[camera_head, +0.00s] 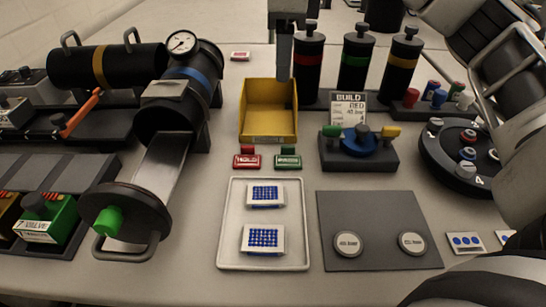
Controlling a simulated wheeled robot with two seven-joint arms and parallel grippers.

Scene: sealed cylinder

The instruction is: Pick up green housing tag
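A small green tag (288,161) with a raised green block and a white printed label stands on the table, just right of a red tag (247,160) marked HOLD. Both sit in front of the yellow bin and behind the white tray. My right gripper (284,76) hangs pointing down at the top centre, over the back of the yellow bin and well behind and above the green tag. Its fingers overlap edge-on, so the gap between them does not show. My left gripper is out of view.
The yellow bin (268,139), white tray (228,225) with two blue-patterned pieces, and dark mat (380,216) surround the tags. A block with coloured knobs (360,158) stands right. Banded black cylinders (356,65) stand behind. A large capped cylinder (170,110) lies left.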

